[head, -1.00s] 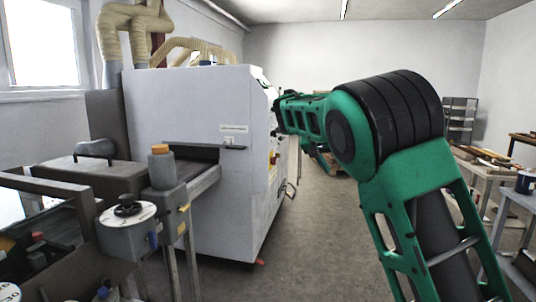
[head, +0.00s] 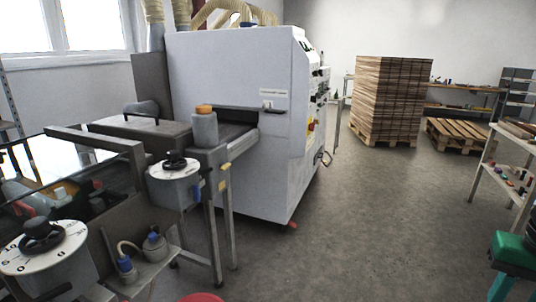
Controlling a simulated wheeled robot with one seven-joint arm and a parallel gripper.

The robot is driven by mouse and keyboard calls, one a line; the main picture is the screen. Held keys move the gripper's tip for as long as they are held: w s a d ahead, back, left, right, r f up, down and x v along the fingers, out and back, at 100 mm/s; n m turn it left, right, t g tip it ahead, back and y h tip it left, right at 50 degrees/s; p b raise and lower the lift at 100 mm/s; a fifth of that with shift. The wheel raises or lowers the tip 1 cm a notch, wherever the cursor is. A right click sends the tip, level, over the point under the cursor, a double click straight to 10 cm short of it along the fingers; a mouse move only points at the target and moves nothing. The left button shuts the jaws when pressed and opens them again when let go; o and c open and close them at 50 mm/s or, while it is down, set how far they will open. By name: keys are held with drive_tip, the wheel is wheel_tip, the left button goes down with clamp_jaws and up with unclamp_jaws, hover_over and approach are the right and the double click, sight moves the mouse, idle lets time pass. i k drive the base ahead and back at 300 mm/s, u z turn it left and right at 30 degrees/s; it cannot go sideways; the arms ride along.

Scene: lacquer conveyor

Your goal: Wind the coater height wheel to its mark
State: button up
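Two black hand wheels on white dial plates show in the head view, and I cannot tell which is the coater height wheel. The nearer wheel (head: 41,235) is at the lower left, its dial (head: 65,252) marked with numbers around the rim. The farther wheel (head: 175,161) sits on a grey housing beside the conveyor's front post, its dial (head: 172,172) too small to read. The angle of each wheel against a mark is not clear. My gripper is out of view, and nothing is seen touching either wheel.
The white coating machine (head: 235,75) stands behind the wheels. A grey post with an orange cap (head: 203,110) rises beside the farther wheel. A pump-like pot (head: 154,245) sits on a low shelf. A wood stack (head: 390,100) stands at the back. The floor right of the machine is clear.

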sight(173, 156)
drive_tip(key=k, duration=1)
drive_tip(key=u, duration=0.45)
drive_tip(key=i, duration=1.8)
drive_tip(key=z, duration=0.45)
